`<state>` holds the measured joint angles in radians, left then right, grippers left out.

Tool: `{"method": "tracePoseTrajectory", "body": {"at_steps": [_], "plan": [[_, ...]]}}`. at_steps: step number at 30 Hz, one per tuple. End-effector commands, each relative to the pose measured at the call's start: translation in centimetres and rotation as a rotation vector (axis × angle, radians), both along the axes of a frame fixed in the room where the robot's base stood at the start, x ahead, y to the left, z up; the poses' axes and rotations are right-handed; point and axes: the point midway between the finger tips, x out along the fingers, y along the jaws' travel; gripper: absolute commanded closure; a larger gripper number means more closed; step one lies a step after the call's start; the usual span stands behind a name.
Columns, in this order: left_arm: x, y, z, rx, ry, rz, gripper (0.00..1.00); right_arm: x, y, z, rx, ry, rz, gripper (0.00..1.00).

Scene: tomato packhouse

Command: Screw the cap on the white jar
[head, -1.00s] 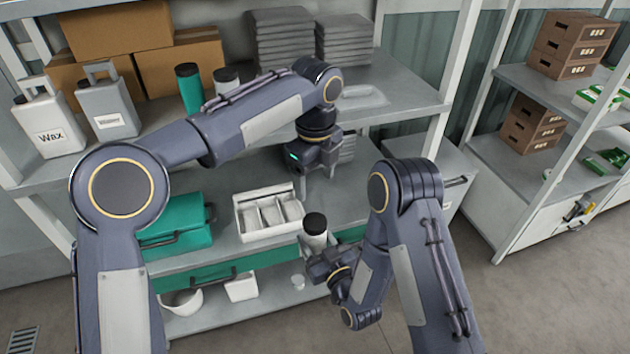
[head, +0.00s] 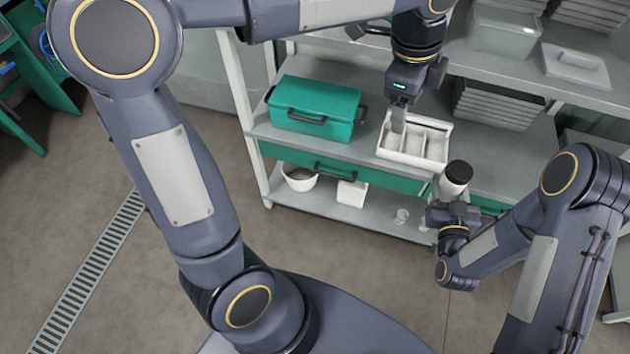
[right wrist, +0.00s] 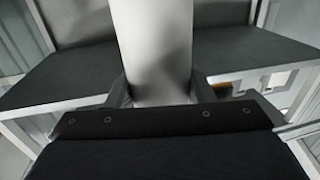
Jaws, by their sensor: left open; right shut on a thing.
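The white jar (head: 449,188) stands about upright in the grip of my right gripper (head: 444,200), in front of the shelf unit. A black cap (head: 458,172) shows at its top; I cannot tell how tightly it sits. In the right wrist view the jar's white wall (right wrist: 153,45) is between the two fingers (right wrist: 160,88), and its top is out of frame. My left gripper (head: 398,122) points down at the left part of a white divided tray (head: 412,163), apart from the jar. It is open, and its fingertips look close to the tray compartment.
A green toolbox (head: 315,105) stands left of the tray on the same shelf. Grey stacked trays (head: 495,105) are to the right. A white bowl (head: 299,178) and a white container (head: 351,193) sit on the low shelf.

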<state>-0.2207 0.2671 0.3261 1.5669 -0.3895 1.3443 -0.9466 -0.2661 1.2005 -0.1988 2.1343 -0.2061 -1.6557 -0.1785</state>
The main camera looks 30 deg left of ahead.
Motion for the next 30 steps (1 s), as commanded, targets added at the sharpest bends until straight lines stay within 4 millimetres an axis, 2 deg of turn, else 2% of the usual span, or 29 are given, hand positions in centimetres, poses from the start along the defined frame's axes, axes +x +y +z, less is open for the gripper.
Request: {"method": "tracePoseTrajectory", "body": {"at_steps": [1,6,12,18,21,25,30], "plan": [[-1.5,1.9,0.1,-0.026,-0.008,0.108,0.31,0.0,0.0,0.0,0.000,0.000,0.000,1.00],[-6.3,6.4,-0.7,-0.149,-0.013,0.479,0.31,0.0,0.0,0.0,0.000,0.000,0.000,1.00],[-12.3,9.8,-2.9,-0.337,0.002,0.925,0.31,0.0,0.0,0.0,0.000,0.000,0.000,1.00],[-17.1,10.9,-5.9,-0.542,0.041,1.315,0.31,0.0,0.0,0.0,0.000,0.000,0.000,1.00],[-18.6,10.9,-7.1,-0.625,0.060,1.448,0.31,0.0,0.0,0.0,0.000,0.000,0.000,1.00],[-19.6,10.7,-8.0,-0.692,0.081,1.550,0.31,0.0,0.0,0.0,0.000,0.000,0.000,1.00],[-19.9,10.6,-8.4,-0.717,0.091,1.589,0.31,0.0,0.0,0.0,0.000,-0.001,0.000,1.00]]}}
